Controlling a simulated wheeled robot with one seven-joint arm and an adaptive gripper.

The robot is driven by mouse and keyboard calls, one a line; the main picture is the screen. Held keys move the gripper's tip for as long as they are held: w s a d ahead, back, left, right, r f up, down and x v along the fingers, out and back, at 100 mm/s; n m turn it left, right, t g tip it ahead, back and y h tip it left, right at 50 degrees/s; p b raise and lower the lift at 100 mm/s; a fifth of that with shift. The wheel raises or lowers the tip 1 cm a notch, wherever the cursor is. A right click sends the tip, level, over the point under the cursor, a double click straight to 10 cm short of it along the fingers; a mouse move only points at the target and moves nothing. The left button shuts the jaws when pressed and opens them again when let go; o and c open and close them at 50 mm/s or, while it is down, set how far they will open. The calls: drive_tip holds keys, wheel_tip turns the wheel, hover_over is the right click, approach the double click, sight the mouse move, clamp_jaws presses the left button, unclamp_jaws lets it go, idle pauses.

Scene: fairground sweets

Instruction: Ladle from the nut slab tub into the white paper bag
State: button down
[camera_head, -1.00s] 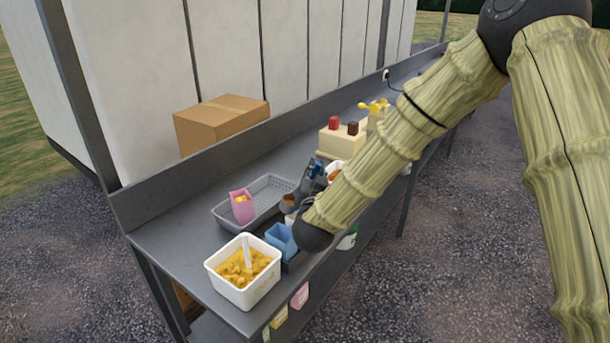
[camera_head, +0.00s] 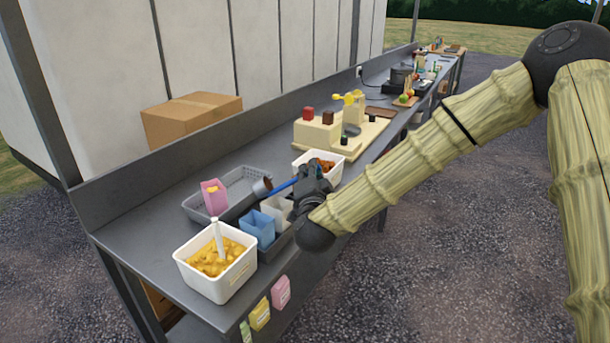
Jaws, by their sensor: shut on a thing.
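My gripper (camera_head: 308,190) is shut on the blue handle of a ladle (camera_head: 284,187). The ladle's metal cup (camera_head: 262,187) points left, over the near edge of the grey tray; I cannot tell what is in it. A white paper bag (camera_head: 273,205) stands upright just left of my gripper, below the ladle handle, partly hidden by my gripper. A white tub (camera_head: 336,173) with reddish-brown pieces, seemingly the nut slab tub, stands behind my gripper.
A blue bag (camera_head: 258,228) stands beside the white bag. A pink bag (camera_head: 214,198) with yellow pieces stands in the grey tray (camera_head: 240,176). A front-left tub (camera_head: 214,290) holds yellow pieces and a white handle. A cream stand (camera_head: 316,136) and cardboard box (camera_head: 190,122) are behind.

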wheel_tip(320, 180, down, 6)
drive_tip(key=d+m+b, duration=0.2)
drive_tip(key=m+b, duration=0.3)
drive_tip(key=b, duration=0.2)
drive_tip(key=shift+d, duration=0.25)
drive_tip(key=shift+s+r, duration=0.1)
idle(0.7)
